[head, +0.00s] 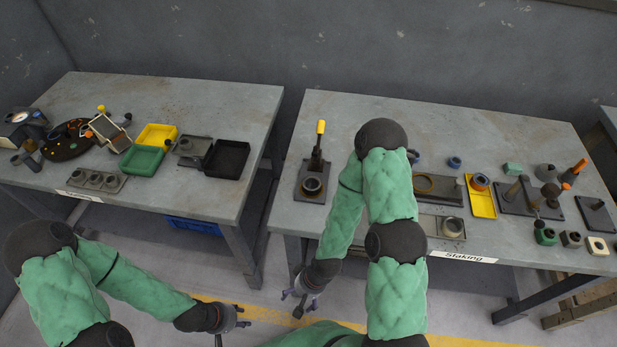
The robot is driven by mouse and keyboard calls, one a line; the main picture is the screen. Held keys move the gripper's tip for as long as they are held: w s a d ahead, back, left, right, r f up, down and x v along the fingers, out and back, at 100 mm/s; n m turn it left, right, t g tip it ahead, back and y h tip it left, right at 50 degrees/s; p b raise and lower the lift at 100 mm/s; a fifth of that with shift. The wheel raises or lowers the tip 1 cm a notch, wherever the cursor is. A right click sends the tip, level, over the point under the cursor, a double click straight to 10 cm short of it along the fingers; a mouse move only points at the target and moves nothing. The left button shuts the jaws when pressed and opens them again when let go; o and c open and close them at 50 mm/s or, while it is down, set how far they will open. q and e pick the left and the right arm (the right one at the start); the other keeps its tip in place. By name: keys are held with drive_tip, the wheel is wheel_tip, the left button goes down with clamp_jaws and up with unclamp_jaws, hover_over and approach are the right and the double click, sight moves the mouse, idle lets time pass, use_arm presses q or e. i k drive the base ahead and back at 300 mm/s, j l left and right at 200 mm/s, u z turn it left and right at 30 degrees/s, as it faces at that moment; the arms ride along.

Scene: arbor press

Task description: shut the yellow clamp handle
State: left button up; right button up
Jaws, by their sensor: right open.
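The yellow clamp handle (320,127) stands upright on its dark lever at the left end of the right-hand table. Its clamp is mounted on a dark base plate (302,189) with a round dark ring (312,185) in front of the lever. My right gripper (293,303) is open and empty, low in front of the table's front edge and well below the handle. My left gripper (232,328) is over the floor to the left, away from the clamp, and too small to read its fingers. Neither gripper touches the handle.
My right arm passes over the table just right of the clamp. A yellow tray (481,205), a fixture plate (437,194) and several small parts lie further right. The left table (210,117) holds trays and parts. A gap separates the tables.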

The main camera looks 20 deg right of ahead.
sight(321, 125)
drive_tip(key=i+j+z, duration=0.15)
drive_tip(key=j, duration=0.3)
drive_tip(key=j+z, duration=0.2)
drive_tip(key=j, duration=0.3)
drive_tip(key=i+j+z, duration=0.15)
drive_tip(key=j, duration=0.35)
